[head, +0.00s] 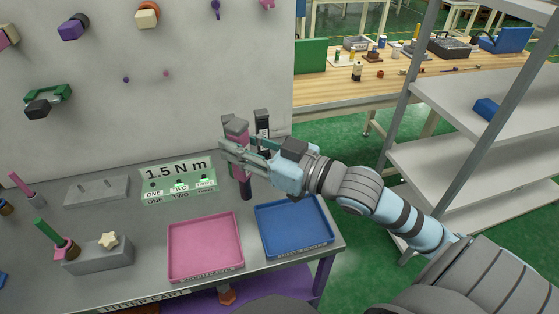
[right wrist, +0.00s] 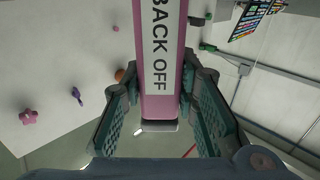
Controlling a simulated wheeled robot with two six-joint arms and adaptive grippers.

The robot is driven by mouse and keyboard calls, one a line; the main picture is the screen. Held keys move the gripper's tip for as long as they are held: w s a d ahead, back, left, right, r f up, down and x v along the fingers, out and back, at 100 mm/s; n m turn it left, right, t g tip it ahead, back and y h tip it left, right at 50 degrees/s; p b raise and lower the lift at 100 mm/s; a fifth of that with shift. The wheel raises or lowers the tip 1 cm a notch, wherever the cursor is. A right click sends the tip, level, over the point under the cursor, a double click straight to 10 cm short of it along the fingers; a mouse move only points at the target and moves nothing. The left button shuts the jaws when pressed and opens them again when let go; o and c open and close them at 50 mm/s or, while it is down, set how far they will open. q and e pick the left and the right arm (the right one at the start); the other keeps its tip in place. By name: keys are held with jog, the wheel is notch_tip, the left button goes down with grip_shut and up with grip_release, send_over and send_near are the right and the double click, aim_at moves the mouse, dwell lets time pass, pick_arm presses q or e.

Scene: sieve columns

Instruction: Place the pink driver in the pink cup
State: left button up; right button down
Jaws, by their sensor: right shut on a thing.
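The pink driver (head: 239,134) is upright above the back right part of the bench in the head view, with a grey top and a dark lower end. My right gripper (head: 234,151) comes in from the right and is shut on the driver's body. In the right wrist view the driver (right wrist: 159,50), with its "BACK OFF" label, lies between the two fingers of the gripper (right wrist: 160,85). I cannot make out a pink cup for certain; the arm and driver hide part of the bench there. My left gripper is not in view.
A dark driver (head: 262,122) with a white label stands just behind the pink one. A pink tray (head: 205,272) and a blue tray (head: 295,250) lie empty at the front. A "1.5 N m" panel (head: 178,190) lies left of the gripper. Shelves (head: 440,165) stand at right.

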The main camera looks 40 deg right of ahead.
jog(key=w+d+r+m+t+h+b, duration=0.2)
jog(key=w+d+r+m+h, duration=0.5)
jog(key=w+d+r, duration=0.5)
jog(key=d+f+m+g+h, duration=0.15)
jog(key=d+f+h, duration=0.25)
jog(key=d+h, duration=0.45)
notch_tip(320, 180, down, 19)
jog(key=d+y+b, duration=0.1)
jog(key=y+b, duration=0.1)
jog(key=b, duration=0.4)
jog(key=shift+w+d, duration=0.2)
jog(key=shift+w, duration=0.15)
jog(key=shift+f+m, duration=0.25)
jog(key=c, duration=1.5)
grip_release()
jog(key=shift+o, duration=1.1)
